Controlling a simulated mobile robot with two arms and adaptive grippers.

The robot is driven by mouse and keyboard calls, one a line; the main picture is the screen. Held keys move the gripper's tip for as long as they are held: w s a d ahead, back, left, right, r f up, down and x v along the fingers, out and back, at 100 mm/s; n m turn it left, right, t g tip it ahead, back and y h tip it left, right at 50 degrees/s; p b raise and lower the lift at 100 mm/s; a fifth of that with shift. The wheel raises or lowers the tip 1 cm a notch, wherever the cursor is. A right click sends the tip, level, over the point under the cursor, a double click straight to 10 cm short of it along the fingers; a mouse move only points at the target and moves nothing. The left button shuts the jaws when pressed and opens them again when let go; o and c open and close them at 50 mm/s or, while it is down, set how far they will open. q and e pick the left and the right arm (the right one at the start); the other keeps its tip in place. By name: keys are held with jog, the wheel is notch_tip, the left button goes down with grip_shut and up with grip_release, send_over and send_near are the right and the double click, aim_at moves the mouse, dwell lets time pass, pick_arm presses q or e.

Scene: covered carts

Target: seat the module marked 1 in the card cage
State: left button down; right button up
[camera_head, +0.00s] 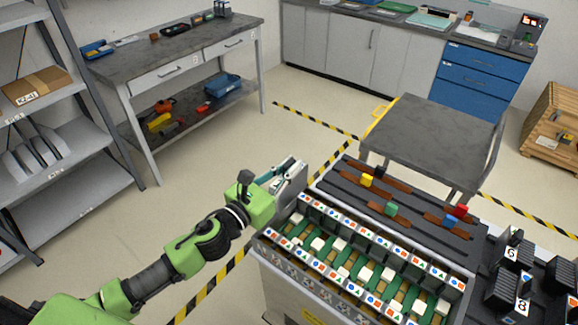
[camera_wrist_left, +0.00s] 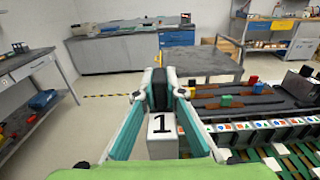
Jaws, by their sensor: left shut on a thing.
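My left gripper (camera_head: 290,178) is shut on a pale grey block-shaped module marked 1 (camera_wrist_left: 162,143). In the left wrist view the module sits between the two teal-sided fingers (camera_wrist_left: 161,90), its number facing the camera. In the head view the module is mostly hidden by the gripper; it appears to be near the far left corner of the card cage. The card cage (camera_head: 372,262) is a long open rack with green slots, white blocks and rails of coloured symbol labels. It also shows in the left wrist view (camera_wrist_left: 282,128). My right gripper is not in view.
Dark modules marked 6 (camera_head: 514,252) and 8 (camera_head: 508,292) stand right of the cage. A dark tray (camera_head: 352,178) with coloured blocks on brown strips lies behind it. A grey cart (camera_head: 432,132) stands beyond. Floor left of the cage is clear.

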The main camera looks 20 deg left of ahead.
pick_arm(q)
jog(key=shift+f+b, duration=1)
jog(key=shift+f, duration=0.3)
notch_tip(320, 180, down, 5)
jog(key=b, duration=0.4)
jog(key=shift+b, duration=0.3)
notch_tip(320, 180, down, 6)
jog(key=b, duration=0.5)
jog(key=shift+r, duration=0.25)
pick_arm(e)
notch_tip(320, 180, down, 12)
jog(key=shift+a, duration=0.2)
pick_arm(q)
jog(key=shift+f, duration=0.15)
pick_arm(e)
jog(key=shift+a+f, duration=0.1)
pick_arm(q)
jog(key=c, duration=2)
grip_release()
jog(key=shift+f, duration=0.1)
jog(key=shift+s, duration=0.15)
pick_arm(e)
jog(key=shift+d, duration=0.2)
